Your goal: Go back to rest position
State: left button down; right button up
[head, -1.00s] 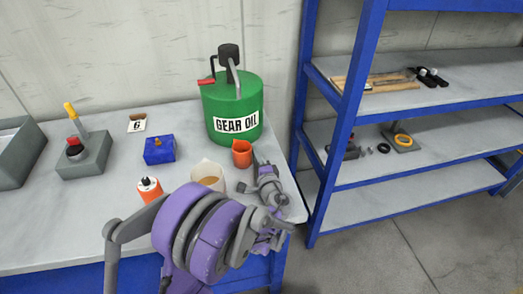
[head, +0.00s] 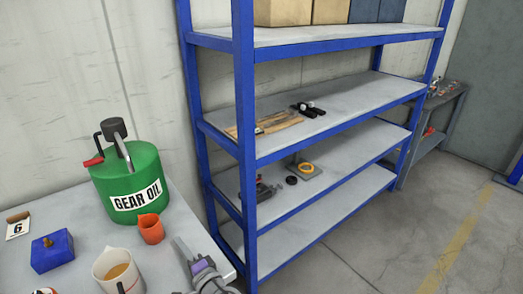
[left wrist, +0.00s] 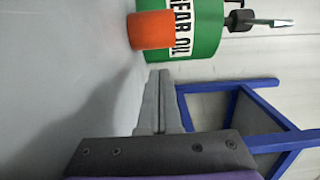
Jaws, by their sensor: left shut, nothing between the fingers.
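My left gripper (head: 190,252) shows at the bottom of the head view, over the right end of the workbench. Its fingers are together with nothing between them. In the left wrist view the closed fingers (left wrist: 160,103) point toward an orange cup (left wrist: 151,30) and the green gear oil drum (left wrist: 195,28), apart from both. In the head view the drum (head: 128,170) and the orange cup (head: 151,228) stand on the workbench (head: 75,215), left of the gripper. My right gripper is in neither view.
A beaker of amber liquid (head: 117,272) and a blue block (head: 52,250) stand on the bench. The blue shelving unit (head: 245,130) stands close to its right, holding small parts and boxes. Open floor (head: 400,245) lies to the right.

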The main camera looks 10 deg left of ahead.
pick_arm(q)
jog(key=shift+s+a+r+n+g+h+p, duration=0.15)
jog(key=shift+s+n+g+h+p, duration=0.15)
jog(key=shift+s+g, duration=0.1)
jog(key=s+n+g+h+p, duration=0.1)
jog(key=s, duration=0.1)
jog(key=s+d+n+g+h+p, duration=0.1)
jog(key=s+h, duration=0.1)
jog(key=shift+s+g+p, duration=0.3)
jog(key=shift+s+p, duration=0.05)
jog(key=shift+s, duration=0.05)
jog(key=s+d+n+h+p, duration=0.1)
jog(key=s, duration=0.1)
jog(key=s+d+g+h+p, duration=0.1)
jog(key=s+d+h, duration=0.1)
jog(key=shift+d+n+h, duration=0.15)
jog(key=shift+n+h, duration=0.15)
jog(key=shift+n, duration=0.1)
jog(key=s+d+r+n+h+p, duration=0.1)
jog(key=s+d+h+p, duration=0.1)
jog(key=d, duration=0.4)
jog(key=s+d+r+n+h+p, duration=0.1)
jog(key=s+d+h, duration=0.4)
jog(key=d, duration=0.1)
jog(key=shift+s+d+r+n+g+h+p, duration=0.2)
jog(key=shift+s+r+n+g+h+p, duration=0.1)
jog(key=shift+r+p, duration=0.1)
